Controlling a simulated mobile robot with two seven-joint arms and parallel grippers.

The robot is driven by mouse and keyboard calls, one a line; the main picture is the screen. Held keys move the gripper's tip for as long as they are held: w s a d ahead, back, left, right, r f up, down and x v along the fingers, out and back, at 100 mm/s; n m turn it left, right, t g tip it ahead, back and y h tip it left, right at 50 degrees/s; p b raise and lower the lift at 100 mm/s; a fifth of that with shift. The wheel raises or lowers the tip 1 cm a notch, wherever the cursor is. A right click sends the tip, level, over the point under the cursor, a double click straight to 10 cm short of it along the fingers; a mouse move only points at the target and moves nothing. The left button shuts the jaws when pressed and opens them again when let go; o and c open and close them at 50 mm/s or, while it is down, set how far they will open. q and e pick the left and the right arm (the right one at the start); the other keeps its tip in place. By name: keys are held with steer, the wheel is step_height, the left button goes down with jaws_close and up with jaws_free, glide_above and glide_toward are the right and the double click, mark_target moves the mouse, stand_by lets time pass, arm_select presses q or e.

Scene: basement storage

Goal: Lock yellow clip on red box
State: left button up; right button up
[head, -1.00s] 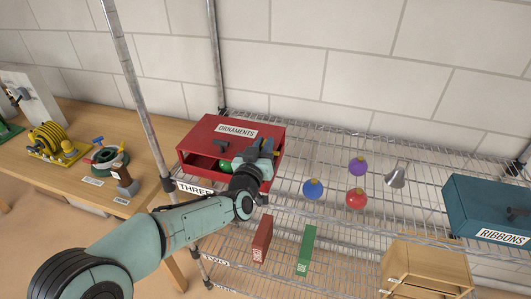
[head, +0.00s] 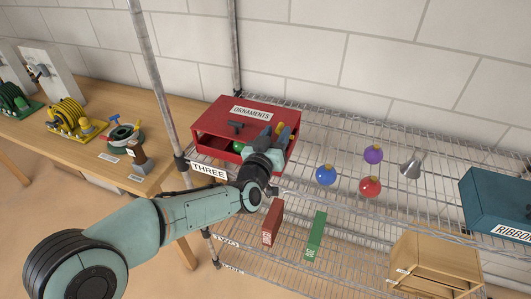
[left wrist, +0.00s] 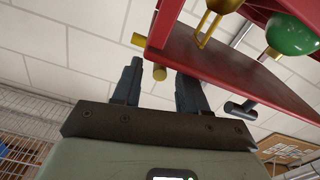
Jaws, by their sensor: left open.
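The red box (head: 215,147), labelled ORNAMENTS, stands on the wire shelf, with a gap under its lid where a green ball (head: 239,146) shows. My left gripper (head: 274,136) is at the box's right front corner, open. In the left wrist view its two dark fingers (left wrist: 160,72) are apart, with a short yellow peg between their tips. A second yellow peg (left wrist: 138,40) sits by the red edge. A yellow loop (left wrist: 205,30), which looks like part of the clip, hangs at the red panel (left wrist: 205,65). In the head view my gripper largely hides the clip. My right gripper is out of view.
Blue (head: 326,175), red (head: 370,187) and purple (head: 373,154) balls and a grey bell (head: 411,165) lie on the shelf to the right. A teal box (head: 495,203) is beyond. A metal post (head: 158,80) stands left of the red box. A wooden bench (head: 90,150) is at left.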

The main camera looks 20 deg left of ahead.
arm_select(q)
steer(key=s, duration=1)
steer(key=shift+s+a, duration=0.2)
steer(key=shift+s, duration=0.2)
steer(key=s+d+f+g+h+p, duration=0.1)
steer(key=s+f+g+p, duration=0.3)
steer(key=f, duration=1)
steer(key=s+f+g+p, duration=0.1)
steer(key=f+g, duration=0.4)
steer(key=f, duration=1)
steer(key=s+d+f+g+p, duration=0.1)
steer(key=s+f+g, duration=0.2)
steer(key=s+f, duration=0.2)
steer(key=s+d+f+n+g+h+p, duration=0.1)
steer(key=s+f+g+p, duration=0.1)
steer(key=s, duration=0.9)
steer(key=s+d+f+n+g+h+p, duration=0.1)
steer(key=s+f+g+p, duration=0.1)
steer(key=s+f+g, duration=0.3)
steer(key=s+f, duration=0.2)
steer(key=s, duration=0.1)
steer(key=shift+s+d+f, duration=0.15)
steer(key=shift+f, duration=0.15)
